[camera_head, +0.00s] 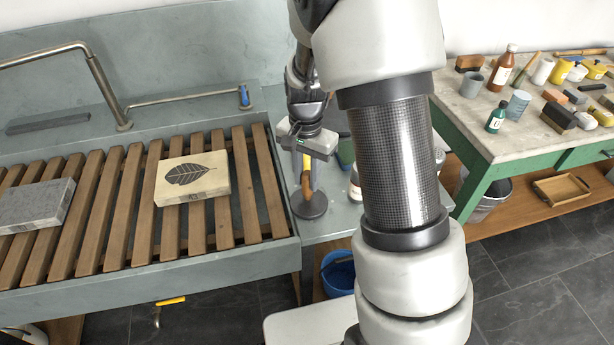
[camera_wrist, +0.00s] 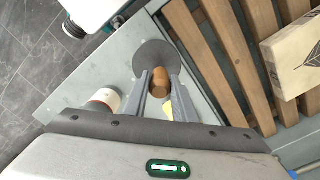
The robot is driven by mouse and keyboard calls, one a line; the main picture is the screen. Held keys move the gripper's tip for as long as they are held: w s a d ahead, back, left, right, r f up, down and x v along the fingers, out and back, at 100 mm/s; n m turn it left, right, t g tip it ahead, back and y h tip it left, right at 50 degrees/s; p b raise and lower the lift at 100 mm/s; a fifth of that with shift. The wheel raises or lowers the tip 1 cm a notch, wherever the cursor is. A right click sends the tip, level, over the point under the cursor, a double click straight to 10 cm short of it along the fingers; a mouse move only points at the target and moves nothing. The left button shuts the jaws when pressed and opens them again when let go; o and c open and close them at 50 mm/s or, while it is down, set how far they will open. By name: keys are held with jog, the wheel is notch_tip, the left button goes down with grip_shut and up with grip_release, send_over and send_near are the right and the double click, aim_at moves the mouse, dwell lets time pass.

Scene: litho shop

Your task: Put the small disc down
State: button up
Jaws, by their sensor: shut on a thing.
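The small disc (camera_head: 309,205) is a flat dark grey round plate with an upright brown wooden handle (camera_head: 307,182). My gripper (camera_head: 307,165) is shut on the handle, with the disc below the fingers. In the wrist view the disc (camera_wrist: 152,53) shows beyond the fingertips, and my gripper (camera_wrist: 160,80) has a finger on each side of the handle. The disc is over the grey counter (camera_head: 325,222), close to the right edge of the slatted sink rack. I cannot tell whether its underside touches the counter.
A pale stone with a leaf print (camera_head: 192,178) lies on the wooden slats (camera_head: 222,215), left of the disc. A white jar with a red band (camera_wrist: 104,99) and a green container (camera_head: 346,152) stand near the disc. A blue bucket (camera_head: 338,275) is below.

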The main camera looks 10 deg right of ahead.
jog(key=shift+w, duration=0.1)
jog(key=o, duration=1)
jog(key=shift+f, duration=0.1)
notch_tip(320, 180, up, 12)
jog(key=p, duration=0.2)
jog(key=s+r+n+t, duration=0.3)
jog(key=s+r, duration=0.3)
jog(key=s, duration=0.3)
jog(key=s+r+n+t, duration=0.2)
jog(key=s+r+n, duration=0.4)
jog(key=s, duration=0.4)
jog(key=shift+s+r+t, duration=0.3)
jog(key=shift+r+t, duration=0.1)
jog(key=shift+r, duration=0.1)
jog(key=shift+d, duration=0.1)
